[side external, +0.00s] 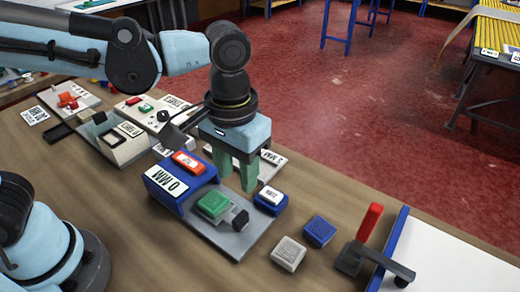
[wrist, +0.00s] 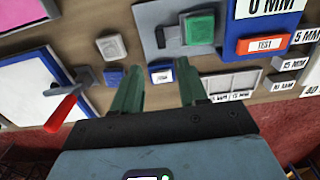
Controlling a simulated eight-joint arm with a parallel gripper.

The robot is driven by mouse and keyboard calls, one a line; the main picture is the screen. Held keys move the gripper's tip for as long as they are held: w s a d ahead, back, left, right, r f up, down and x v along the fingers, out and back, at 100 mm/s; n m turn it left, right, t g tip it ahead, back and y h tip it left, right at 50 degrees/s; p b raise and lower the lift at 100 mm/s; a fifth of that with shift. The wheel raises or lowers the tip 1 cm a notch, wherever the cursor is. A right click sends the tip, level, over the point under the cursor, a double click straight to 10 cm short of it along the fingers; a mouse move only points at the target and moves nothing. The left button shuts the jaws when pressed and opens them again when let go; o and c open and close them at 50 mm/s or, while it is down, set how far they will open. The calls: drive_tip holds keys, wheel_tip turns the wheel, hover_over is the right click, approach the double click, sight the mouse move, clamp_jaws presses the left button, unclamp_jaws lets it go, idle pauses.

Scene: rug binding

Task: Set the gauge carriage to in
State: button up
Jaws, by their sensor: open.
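The gauge is a grey plate (side external: 238,240) with a blue block (side external: 165,196) labelled 0 MM at one end and a red TEST button (side external: 188,163) on it. A green block (side external: 213,205), apparently the carriage, sits on the plate with a black knob (side external: 239,220) beside it. In the wrist view the green block (wrist: 199,27) lies beyond the fingers, near the TEST button (wrist: 264,45). My gripper (side external: 237,182) points down with green fingers, open and empty, above the gauge's far edge. In the wrist view its fingertips (wrist: 162,84) are apart, clear of the green block.
A white-labelled blue block (side external: 271,200), another blue block (side external: 319,231) and a grey block (side external: 288,253) lie right of the gauge. A red-handled lever (side external: 369,222) stands beside a white, blue-edged board (side external: 440,262). Other fixtures (side external: 125,140) stand behind left. Bare table lies in front.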

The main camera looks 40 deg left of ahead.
sight(240, 216)
wheel_tip(240, 216, down, 12)
drive_tip(key=shift+r, duration=0.25)
idle(0.4)
drive_tip(key=shift+c, duration=0.3)
clamp_jaws()
drive_tip(key=shift+a, duration=0.1)
